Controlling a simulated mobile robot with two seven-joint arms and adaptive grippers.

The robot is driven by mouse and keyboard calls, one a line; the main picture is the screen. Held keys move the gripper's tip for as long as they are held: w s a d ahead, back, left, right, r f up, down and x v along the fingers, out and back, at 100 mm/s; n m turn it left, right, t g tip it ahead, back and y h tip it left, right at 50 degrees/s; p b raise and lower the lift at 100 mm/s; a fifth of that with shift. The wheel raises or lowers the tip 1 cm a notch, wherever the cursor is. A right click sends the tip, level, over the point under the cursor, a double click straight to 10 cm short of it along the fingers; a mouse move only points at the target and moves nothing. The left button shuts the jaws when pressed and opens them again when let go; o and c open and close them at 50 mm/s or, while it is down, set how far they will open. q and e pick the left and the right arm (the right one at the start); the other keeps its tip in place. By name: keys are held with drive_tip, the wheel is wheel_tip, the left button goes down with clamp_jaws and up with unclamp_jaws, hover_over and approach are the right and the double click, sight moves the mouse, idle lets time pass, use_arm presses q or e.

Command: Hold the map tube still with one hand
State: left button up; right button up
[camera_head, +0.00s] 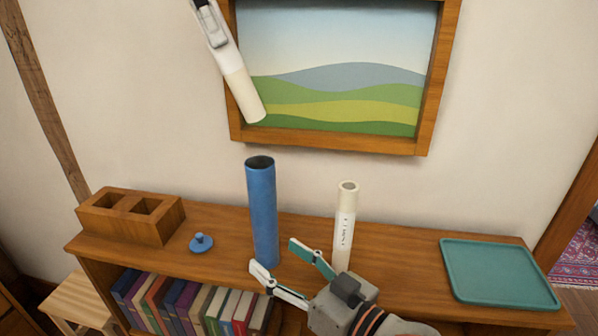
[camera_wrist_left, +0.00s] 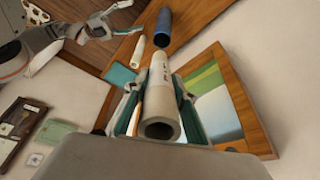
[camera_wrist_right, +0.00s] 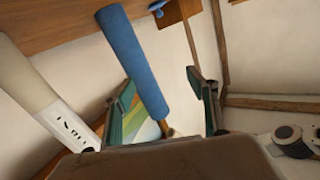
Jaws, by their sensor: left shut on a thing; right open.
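The map tube (camera_head: 262,210) is a blue cylinder standing upright on the wooden shelf, with its dark open mouth up. My right gripper (camera_head: 274,253) is open low in front of it. In the right wrist view the tube (camera_wrist_right: 135,60) shows beyond and between the spread fingers, with no clear contact. My left gripper (camera_head: 213,28) is shut on a cream rolled map (camera_head: 244,96), held tilted above the shelf in front of the picture. The held map (camera_wrist_left: 160,100) points away toward the tube in the left wrist view. A blue knobbed lid (camera_head: 201,243) lies left of the tube.
A second cream roll (camera_head: 345,220) with a printed label stands right of the tube. A wooden two-slot block (camera_head: 130,228) is at the left and a teal tray (camera_head: 498,273) at the right. Books (camera_head: 190,303) fill the shelf below. A framed picture (camera_head: 340,140) hangs behind.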

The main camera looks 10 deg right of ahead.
drive_tip(key=t+h, duration=0.1)
drive_tip(key=h, duration=0.1)
approach(270, 198)
drive_tip(key=shift+n, duration=0.3)
drive_tip(key=x, duration=1.2)
drive_tip(key=shift+w+a, duration=0.25)
drive_tip(key=shift+w, duration=0.1)
drive_tip(key=c, duration=1.3)
